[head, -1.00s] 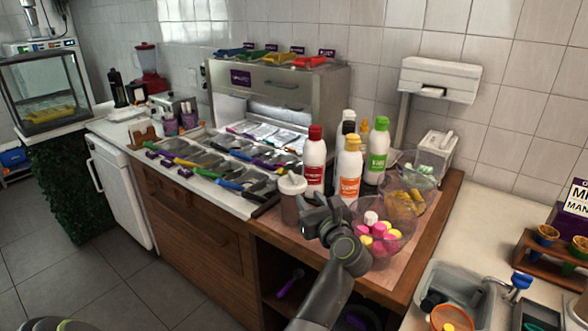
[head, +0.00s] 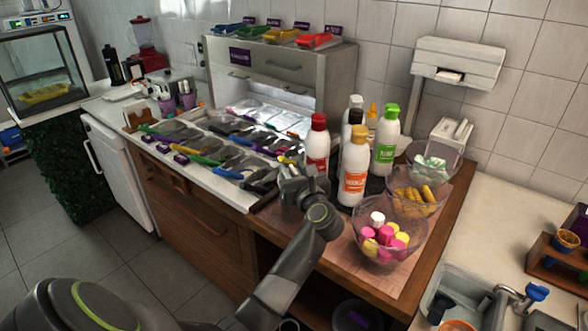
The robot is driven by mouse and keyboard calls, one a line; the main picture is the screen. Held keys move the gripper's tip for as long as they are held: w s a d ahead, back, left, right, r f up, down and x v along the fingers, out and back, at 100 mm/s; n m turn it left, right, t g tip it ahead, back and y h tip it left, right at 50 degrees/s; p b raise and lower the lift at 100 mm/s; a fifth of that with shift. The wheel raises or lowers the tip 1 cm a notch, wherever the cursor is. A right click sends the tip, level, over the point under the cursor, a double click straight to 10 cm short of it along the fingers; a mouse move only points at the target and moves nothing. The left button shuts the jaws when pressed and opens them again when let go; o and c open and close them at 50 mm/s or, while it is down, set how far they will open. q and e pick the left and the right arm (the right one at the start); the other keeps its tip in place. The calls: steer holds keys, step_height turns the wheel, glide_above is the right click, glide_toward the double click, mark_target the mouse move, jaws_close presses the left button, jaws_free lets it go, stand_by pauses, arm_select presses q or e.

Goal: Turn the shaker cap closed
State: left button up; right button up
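My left gripper (head: 299,182) is at the front left corner of the wooden counter, beside the red-capped bottle. It covers the spot where the shaker, a small brownish jar with a pale cap, stood in the earlier view. The shaker is now almost wholly hidden behind the gripper, so its cap position cannot be seen. The gripper's fingers are small and overlap the dark background; I cannot tell whether they are open or shut on the shaker. My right gripper is not in view.
Close by stand a red-capped bottle (head: 317,146), an orange-labelled bottle (head: 354,170) and a green-capped bottle (head: 386,142). A clear bowl of colourful sweets (head: 384,240) is to the right of my arm. Topping trays (head: 205,150) lie to the left. A sink (head: 470,292) is at right.

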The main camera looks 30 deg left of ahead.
arm_select(q)
jaws_close()
steer(key=shift+m+t+p, duration=0.3)
steer(key=shift+p, duration=0.1)
steer(key=m+t+h+p, duration=0.2)
steer(key=h+p, duration=0.1)
steer(key=shift+s+a+r+t, duration=0.1)
steer(key=shift+r+t, duration=0.1)
steer(key=shift+t, duration=0.1)
steer(key=m+t+h+p, duration=0.1)
steer(key=m+h+p, duration=0.1)
steer(key=h, duration=0.1)
steer(key=shift+t+p, duration=0.3)
steer(key=shift+t, duration=0.1)
steer(key=shift+f+m+t+h+p, duration=0.2)
steer(key=shift+m+t+h+p, duration=0.1)
steer(key=shift+m+h, duration=0.15)
